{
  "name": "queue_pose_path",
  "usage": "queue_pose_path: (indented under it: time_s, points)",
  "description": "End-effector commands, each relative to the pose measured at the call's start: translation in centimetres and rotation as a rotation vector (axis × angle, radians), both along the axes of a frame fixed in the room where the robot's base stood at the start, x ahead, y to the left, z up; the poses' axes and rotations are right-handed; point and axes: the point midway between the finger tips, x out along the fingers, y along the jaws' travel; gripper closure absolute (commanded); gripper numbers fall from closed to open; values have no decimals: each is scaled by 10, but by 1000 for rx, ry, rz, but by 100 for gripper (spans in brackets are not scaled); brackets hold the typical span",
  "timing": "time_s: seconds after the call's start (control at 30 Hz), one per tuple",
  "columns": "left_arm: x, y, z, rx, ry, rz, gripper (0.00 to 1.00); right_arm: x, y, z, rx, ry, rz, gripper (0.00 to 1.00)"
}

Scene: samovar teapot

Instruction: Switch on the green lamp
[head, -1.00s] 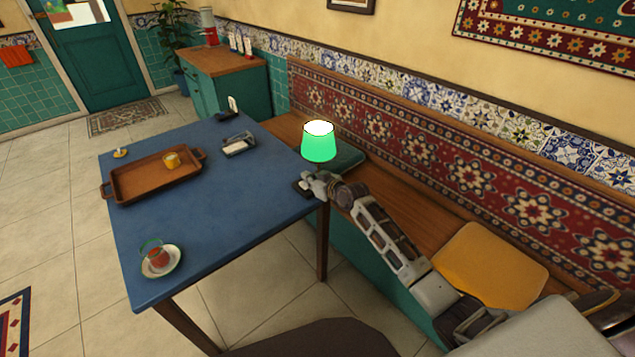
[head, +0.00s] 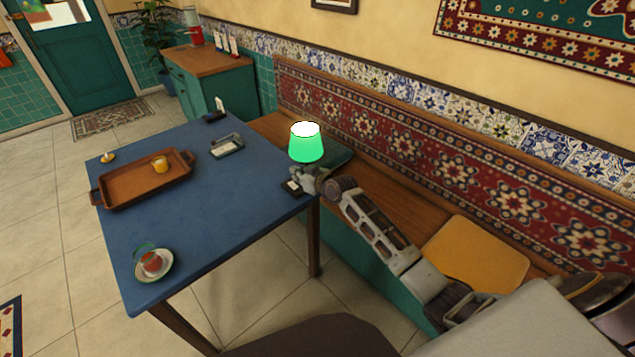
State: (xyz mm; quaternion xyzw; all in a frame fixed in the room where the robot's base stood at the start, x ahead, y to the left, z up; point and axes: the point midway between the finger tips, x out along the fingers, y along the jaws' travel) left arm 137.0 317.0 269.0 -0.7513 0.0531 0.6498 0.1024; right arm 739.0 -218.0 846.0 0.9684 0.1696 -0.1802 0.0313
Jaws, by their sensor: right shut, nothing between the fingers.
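The green lamp (head: 306,147) stands at the right edge of the blue table, near the bench. Its shade is bright green and its top opening glows white. A dark base (head: 291,187) shows at its foot, partly hidden by my gripper. My right gripper (head: 297,179) is shut and empty, just below the shade at the lamp's foot. I cannot tell whether it touches the lamp. My left gripper is not in view.
The bench (head: 385,203) with a yellow cushion (head: 474,262) runs along the wall. The table's middle is clear.

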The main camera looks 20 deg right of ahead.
Motion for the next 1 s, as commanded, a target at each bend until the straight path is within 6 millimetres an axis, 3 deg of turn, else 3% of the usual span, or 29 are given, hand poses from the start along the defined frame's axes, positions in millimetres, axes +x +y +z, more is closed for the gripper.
queue_pose_path:
  time_s: [0.2,1.0]
  points:
    - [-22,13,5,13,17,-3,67,2,1,14,-1,0,-1,100]
    - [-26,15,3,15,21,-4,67,-69,-24,19,-2,1,1,100]
